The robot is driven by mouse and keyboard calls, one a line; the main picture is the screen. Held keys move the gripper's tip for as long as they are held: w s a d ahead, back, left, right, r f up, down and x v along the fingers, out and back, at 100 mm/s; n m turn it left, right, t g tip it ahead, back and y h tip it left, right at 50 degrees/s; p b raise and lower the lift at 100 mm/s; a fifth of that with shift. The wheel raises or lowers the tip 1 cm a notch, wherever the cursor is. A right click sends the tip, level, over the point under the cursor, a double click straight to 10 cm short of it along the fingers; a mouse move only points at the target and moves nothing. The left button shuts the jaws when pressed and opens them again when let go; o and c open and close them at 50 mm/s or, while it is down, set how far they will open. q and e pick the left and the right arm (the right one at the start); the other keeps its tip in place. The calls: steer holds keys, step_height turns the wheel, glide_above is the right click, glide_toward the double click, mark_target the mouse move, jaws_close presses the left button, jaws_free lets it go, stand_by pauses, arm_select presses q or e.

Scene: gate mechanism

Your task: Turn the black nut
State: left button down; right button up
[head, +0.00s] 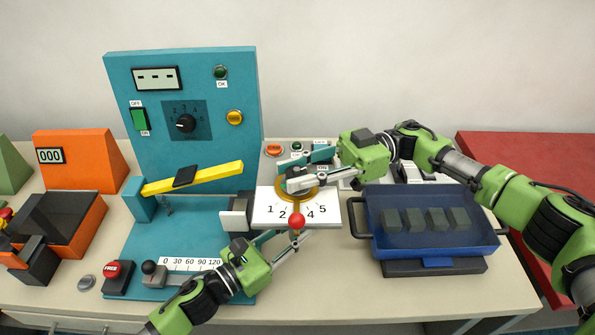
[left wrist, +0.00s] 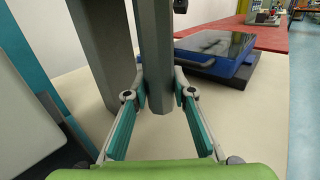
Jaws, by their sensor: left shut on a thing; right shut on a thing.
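The black nut (head: 297,172) sits at the middle of a brass ring (head: 311,194) above the white numbered plate (head: 266,213); only a little dark surface shows between the fingers. My right gripper (head: 294,174) reaches in from the right and is shut around it. A lever with a red ball (head: 296,221) points down the plate between 2 and 4.
A blue tray (head: 489,248) with dark blocks stands right of the plate. A teal panel (head: 225,150) with a yellow bar (head: 215,174) stands left. A red FREE button (head: 111,270) and a slider scale (head: 190,264) lie front left. The front right table is clear.

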steer(key=o, duration=1.1)
steer(key=v, duration=1.2)
steer(key=shift+o, duration=0.3)
